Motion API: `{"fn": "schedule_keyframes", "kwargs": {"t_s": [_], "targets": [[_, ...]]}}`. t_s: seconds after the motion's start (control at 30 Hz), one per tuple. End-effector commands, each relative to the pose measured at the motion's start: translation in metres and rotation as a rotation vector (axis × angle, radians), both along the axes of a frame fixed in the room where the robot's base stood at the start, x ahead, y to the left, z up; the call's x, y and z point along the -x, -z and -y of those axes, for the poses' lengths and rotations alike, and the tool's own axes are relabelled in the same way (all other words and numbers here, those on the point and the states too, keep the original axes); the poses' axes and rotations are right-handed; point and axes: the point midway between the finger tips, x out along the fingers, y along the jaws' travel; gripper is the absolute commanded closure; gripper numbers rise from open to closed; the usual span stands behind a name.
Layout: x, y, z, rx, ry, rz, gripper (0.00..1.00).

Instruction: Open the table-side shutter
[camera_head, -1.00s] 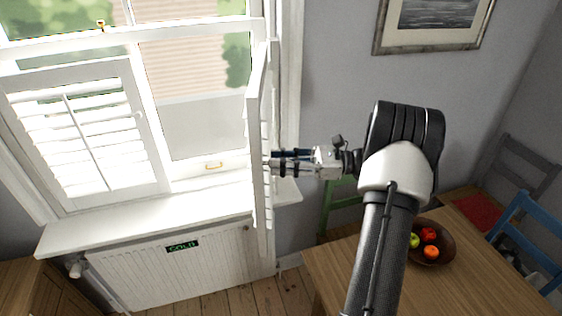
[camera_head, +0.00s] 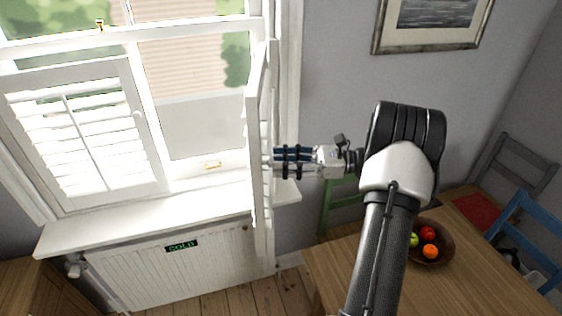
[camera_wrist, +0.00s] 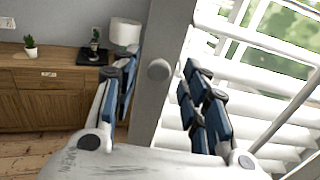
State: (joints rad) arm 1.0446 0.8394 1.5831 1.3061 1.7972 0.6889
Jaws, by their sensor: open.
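The table-side shutter (camera_head: 257,140) is a white louvred panel on the right of the window. It stands swung out from the window and shows nearly edge-on. In the wrist view its white frame (camera_wrist: 167,45) carries a round knob (camera_wrist: 158,70), with the slats (camera_wrist: 262,72) on the right. My gripper (camera_head: 274,161) is to the right of the panel, near its face. In the wrist view my open fingers (camera_wrist: 155,92) stand on either side of the knob. I cannot tell whether they touch the panel.
The other shutter (camera_head: 85,135) lies across the left window half. A sill (camera_head: 150,222) and radiator (camera_head: 180,275) are below. The wooden table (camera_head: 340,262) with a fruit bowl (camera_head: 445,256) is at lower right. A sideboard (camera_wrist: 45,95) stands beyond the shutter.

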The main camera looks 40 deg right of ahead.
Motion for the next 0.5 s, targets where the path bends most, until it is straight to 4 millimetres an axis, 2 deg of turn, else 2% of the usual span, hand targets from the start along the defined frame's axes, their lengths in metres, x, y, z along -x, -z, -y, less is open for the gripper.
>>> {"fn": "schedule_keyframes", "kwargs": {"t_s": [0.3,0.5], "targets": [[0.042,0.001,0.051,0.001,0.005,0.000,0.59],[0.063,0.000,0.076,0.001,0.002,0.000,0.59]]}}
